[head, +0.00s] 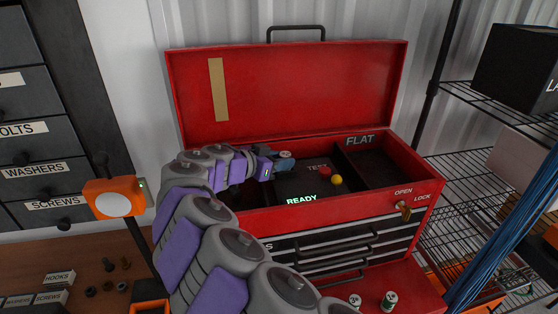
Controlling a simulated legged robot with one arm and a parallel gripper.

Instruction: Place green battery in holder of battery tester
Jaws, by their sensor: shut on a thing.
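The battery tester (300,182) is a dark panel inside the open red toolbox. It carries the word TEST, a red knob (324,171), a yellow ball-shaped knob (337,180) and a lit green READY sign (301,200). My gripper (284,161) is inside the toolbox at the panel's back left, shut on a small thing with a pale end. Its fingers hide most of that thing, so its colour is unclear. I cannot tell whether it touches the holder, which I cannot make out. Two white-and-green cylinders, like batteries (355,301) (389,301), stand on the red ledge at the front.
The toolbox lid (290,95) stands open behind. A compartment marked FLAT (372,165) is at the right, with an OPEN/LOCK latch (404,210) on the front. Wire shelving (480,190) stands at the right, labelled drawers (35,170) at the left. My arm covers the toolbox's left front.

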